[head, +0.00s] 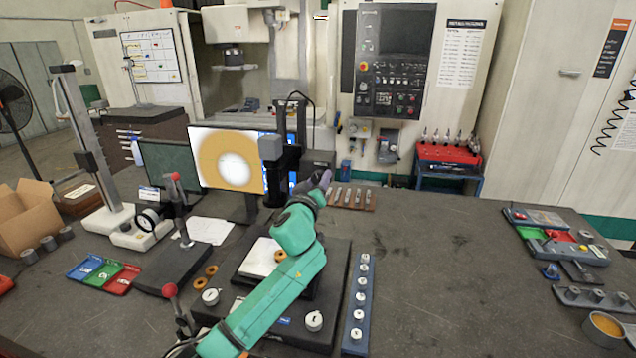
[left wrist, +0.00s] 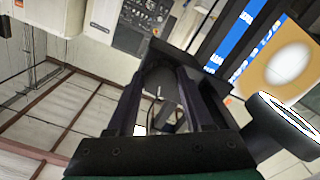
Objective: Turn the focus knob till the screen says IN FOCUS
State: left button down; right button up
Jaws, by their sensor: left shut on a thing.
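The screen (head: 213,172) stands left of the black microscope column (head: 291,112). It shows an orange field with a blurred white disc and a blue strip at its right. I cannot read any words on it. The screen also shows tilted in the left wrist view (left wrist: 258,78). My left gripper (head: 322,181) is at the right side of the microscope, beside the column. In the left wrist view its two dark fingers (left wrist: 160,100) are shut on a dark rounded part, the focus knob (left wrist: 159,76). In the head view the gripper hides the knob. My right gripper is in neither view.
A blue rack of white-topped pieces (head: 351,331) lies right of my left arm. A dial gauge stand (head: 172,270) is at the left, with coloured trays (head: 104,275) beside it. A wooden strip (head: 368,199) lies behind the gripper. The right middle of the table is clear.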

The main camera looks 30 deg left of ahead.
pick_arm(q)
jog(key=m, duration=0.3)
jog(key=shift+f, duration=0.15)
jog(key=m, duration=0.4)
jog(key=shift+m, duration=0.4)
jog(key=m, duration=0.4)
jog(key=shift+m, duration=0.3)
jog(key=shift+m+p, duration=0.3)
jog(key=shift+m, duration=1.6)
jog(key=shift+c, duration=1.5)
grip_release()
